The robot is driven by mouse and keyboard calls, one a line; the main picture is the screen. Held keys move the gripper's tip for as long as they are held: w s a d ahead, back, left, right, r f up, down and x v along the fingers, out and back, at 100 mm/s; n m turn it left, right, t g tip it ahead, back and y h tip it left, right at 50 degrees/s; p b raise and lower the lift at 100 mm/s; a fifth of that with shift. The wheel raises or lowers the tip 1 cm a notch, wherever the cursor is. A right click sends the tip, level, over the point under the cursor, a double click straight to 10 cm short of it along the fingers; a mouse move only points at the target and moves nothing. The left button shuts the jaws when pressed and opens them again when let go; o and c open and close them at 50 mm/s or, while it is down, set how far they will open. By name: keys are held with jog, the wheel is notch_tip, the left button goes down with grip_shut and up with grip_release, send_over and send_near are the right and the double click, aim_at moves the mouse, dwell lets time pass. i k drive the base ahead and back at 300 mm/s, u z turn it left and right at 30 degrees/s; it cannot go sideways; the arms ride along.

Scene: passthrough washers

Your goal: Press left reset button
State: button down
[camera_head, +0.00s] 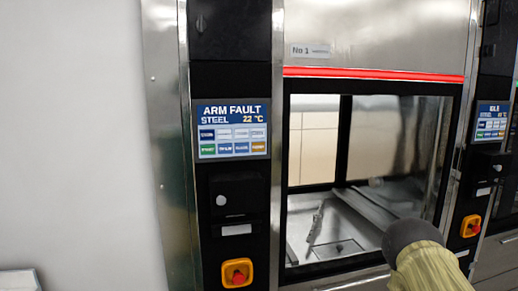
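The left control panel (229,60) is a dark column beside the washer chamber. Its screen (231,129) reads "ARM FAULT", "STEEL" and "22 °C", with two rows of small coloured buttons whose words are hard to read. Below it is a black box with a round white button (221,200) and a white label strip (235,230). Lower still, a red button (238,278) sits in a yellow-orange housing. I cannot read which one is the reset button. Part of my arm, dark grey and yellowish, shows at the bottom right. My gripper is not visible.
The chamber (335,225) behind the glass has a steel basin with a spray arm inside. A red light bar (373,74) runs above it, under a "No 1" plate (310,50). A second panel (491,122) with its own red button (473,226) stands at right.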

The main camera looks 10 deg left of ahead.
aim_at(257, 147)
jog(key=u, duration=0.25)
jog(key=k, duration=0.7)
jog(key=u, duration=0.65)
jog(key=k, duration=0.65)
jog(key=u, duration=0.35)
jog(key=i, duration=0.85)
jog(key=z, duration=0.15)
